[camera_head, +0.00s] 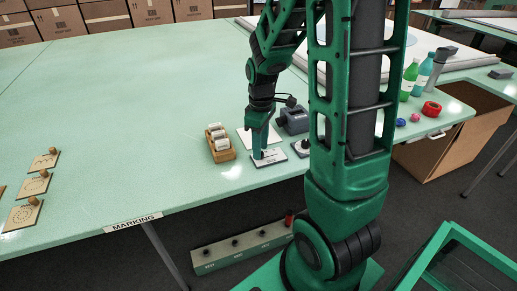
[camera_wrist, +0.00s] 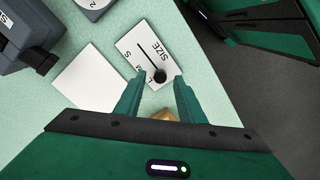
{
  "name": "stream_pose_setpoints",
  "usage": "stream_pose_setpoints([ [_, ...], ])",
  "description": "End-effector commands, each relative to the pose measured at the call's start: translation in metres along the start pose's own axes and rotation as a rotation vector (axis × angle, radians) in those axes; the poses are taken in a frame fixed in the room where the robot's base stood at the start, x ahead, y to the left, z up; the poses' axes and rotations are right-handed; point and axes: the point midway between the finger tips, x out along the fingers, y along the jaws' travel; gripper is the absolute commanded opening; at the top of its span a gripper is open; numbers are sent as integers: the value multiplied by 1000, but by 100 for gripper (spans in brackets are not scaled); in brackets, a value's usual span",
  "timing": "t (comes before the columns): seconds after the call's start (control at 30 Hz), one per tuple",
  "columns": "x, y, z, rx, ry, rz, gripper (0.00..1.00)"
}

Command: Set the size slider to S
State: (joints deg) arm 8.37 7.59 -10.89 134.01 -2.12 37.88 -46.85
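The size slider is a white plate (camera_wrist: 173,55) marked SIZE, with a dark slot and the letters S, M and L along it. Its round black knob (camera_wrist: 160,75) sits at the L end of the slot, away from the S end. In the head view the plate (camera_head: 272,158) lies near the table's front edge, partly hidden by my gripper. My gripper (camera_wrist: 158,79) is open over the plate, with a fingertip on either side of the knob and visible gaps. The head view shows my gripper (camera_head: 257,154) pointing down at the plate; the knob is hidden there.
A white sheet (camera_wrist: 92,80) and a grey device (camera_wrist: 28,42) lie beside the slider. A dial plate (camera_head: 302,148) is to its right, and a wooden holder with white rolls (camera_head: 219,142) to its left.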

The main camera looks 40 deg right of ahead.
Motion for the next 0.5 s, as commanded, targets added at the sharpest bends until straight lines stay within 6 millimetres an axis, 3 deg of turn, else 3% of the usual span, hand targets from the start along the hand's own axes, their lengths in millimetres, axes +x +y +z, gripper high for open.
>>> stream_pose_setpoints([
  [0.13,10,0,1,1,-1,-1,36],
  [0.43,12,0,0,1,1,1,36],
  [0.47,12,0,0,1,1,1,33],
  [0.5,12,0,0,1,1,1,24],
])
